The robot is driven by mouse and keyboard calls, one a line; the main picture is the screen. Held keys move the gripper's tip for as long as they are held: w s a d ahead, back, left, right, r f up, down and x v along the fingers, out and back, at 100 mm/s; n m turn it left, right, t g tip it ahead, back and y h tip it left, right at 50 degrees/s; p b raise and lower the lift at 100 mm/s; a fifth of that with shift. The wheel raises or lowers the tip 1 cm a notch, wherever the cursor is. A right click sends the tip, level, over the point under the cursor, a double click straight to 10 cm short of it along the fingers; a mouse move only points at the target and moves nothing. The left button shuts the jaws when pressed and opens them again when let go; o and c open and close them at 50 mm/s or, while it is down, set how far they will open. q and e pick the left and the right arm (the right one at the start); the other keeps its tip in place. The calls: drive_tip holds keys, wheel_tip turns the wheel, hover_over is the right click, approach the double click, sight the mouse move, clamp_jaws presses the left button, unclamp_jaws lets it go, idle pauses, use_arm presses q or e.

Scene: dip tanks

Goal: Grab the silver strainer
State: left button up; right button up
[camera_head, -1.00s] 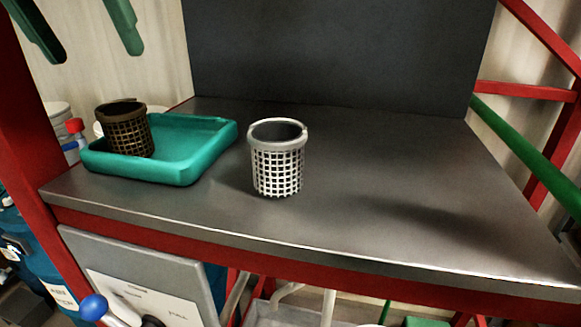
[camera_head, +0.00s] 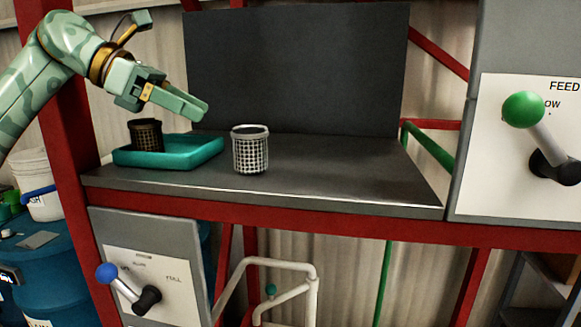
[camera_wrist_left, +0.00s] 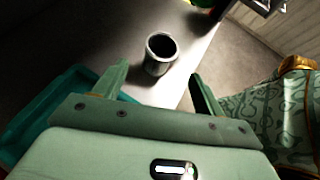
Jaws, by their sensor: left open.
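The silver strainer (camera_head: 250,150) is a mesh basket standing upright on the dark metal bench, just right of the teal tray. It also shows in the left wrist view (camera_wrist_left: 160,55), seen from above, beyond and between my open fingers. My left gripper (camera_head: 193,108) hangs above the tray, up and left of the silver strainer, and touches nothing. In the left wrist view its two fingers (camera_wrist_left: 158,88) are spread apart with nothing held. My right gripper is not in view.
The bench top (camera_head: 340,170) is clear to the right. A dark back panel (camera_head: 300,65) rises behind. A green-knobbed lever (camera_head: 523,110) is at right, a blue-knobbed lever (camera_head: 106,272) below left.

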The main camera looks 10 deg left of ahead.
sight(260, 138)
use_arm(q)
drive_tip(key=shift+m, duration=0.3)
drive_tip(key=x, duration=0.6)
drive_tip(key=shift+w+d+f, duration=0.15)
drive_tip(key=shift+w+d, duration=0.15)
drive_tip(key=x, duration=0.1)
drive_tip(key=p+x, duration=0.1)
drive_tip(key=x, duration=0.1)
drive_tip(key=p+x, duration=0.1)
drive_tip(key=x, duration=0.1)
drive_tip(key=shift+s+d+r, duration=0.2)
drive_tip(key=shift+s+d, duration=0.05)
drive_tip(key=shift+d, duration=0.05)
drive_tip(key=shift+w+d+f, duration=0.15)
drive_tip(key=shift+d, duration=0.1)
drive_tip(key=shift+a, duration=0.1)
drive_tip(key=c, duration=1.1)
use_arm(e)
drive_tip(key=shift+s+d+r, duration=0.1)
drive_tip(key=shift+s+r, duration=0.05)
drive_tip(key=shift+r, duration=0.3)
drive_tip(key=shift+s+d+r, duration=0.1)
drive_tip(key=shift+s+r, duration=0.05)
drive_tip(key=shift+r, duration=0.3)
